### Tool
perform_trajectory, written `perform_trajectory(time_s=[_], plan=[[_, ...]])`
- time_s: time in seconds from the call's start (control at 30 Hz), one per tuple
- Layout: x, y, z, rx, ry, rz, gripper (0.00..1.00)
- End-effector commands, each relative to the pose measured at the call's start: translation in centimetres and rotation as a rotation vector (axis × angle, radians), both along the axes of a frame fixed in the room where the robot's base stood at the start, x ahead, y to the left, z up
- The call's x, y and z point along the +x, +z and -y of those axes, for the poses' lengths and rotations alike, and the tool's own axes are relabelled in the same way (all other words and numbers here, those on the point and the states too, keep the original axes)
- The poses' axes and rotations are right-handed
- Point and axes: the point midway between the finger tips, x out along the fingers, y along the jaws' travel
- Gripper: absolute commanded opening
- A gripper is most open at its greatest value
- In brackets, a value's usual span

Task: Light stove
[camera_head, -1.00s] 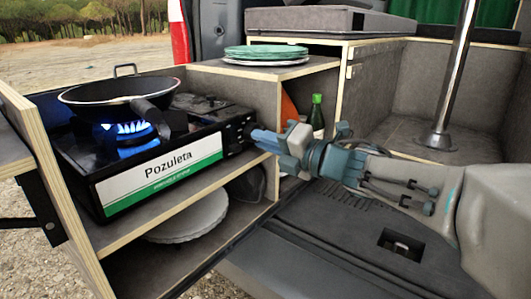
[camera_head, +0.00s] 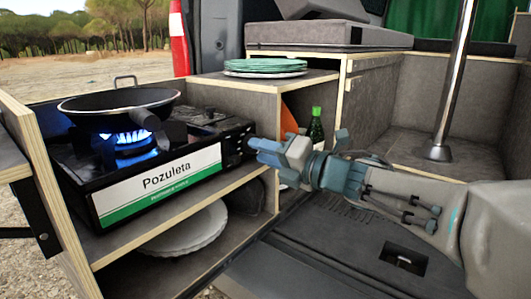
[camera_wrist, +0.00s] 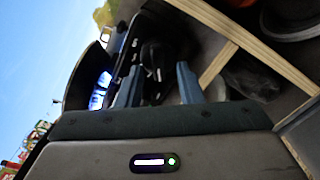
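The black camping stove (camera_head: 165,180) with a "Pozuleta" label sits on the upper shelf at left. Blue flames (camera_head: 128,142) burn on its burner beneath a black frying pan (camera_head: 118,101). The flame glow also shows in the wrist view (camera_wrist: 100,90). My gripper (camera_head: 256,147) is at the right end of the stove's front, by the dark control knob (camera_head: 240,144). In the wrist view my gripper's two blue fingers (camera_wrist: 159,84) are spread apart, with the dark knob area (camera_wrist: 154,74) in view between and beyond them. Whether a finger touches the knob is unclear.
Stacked green and white plates (camera_head: 265,67) stand on the counter right of the stove. A white plate (camera_head: 185,232) lies on the lower shelf. A green bottle (camera_head: 316,128) stands behind my gripper. A metal pole (camera_head: 453,80) rises at right.

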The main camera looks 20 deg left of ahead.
Motion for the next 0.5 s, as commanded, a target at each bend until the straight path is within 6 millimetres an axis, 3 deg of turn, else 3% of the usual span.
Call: perform_trajectory(time_s=[0.27,0.5], plan=[[-0.3,0.2,1.0,0.0,-0.002,0.001,0.34],[-2.2,0.5,5.5,0.001,-0.005,0.0,0.34]])
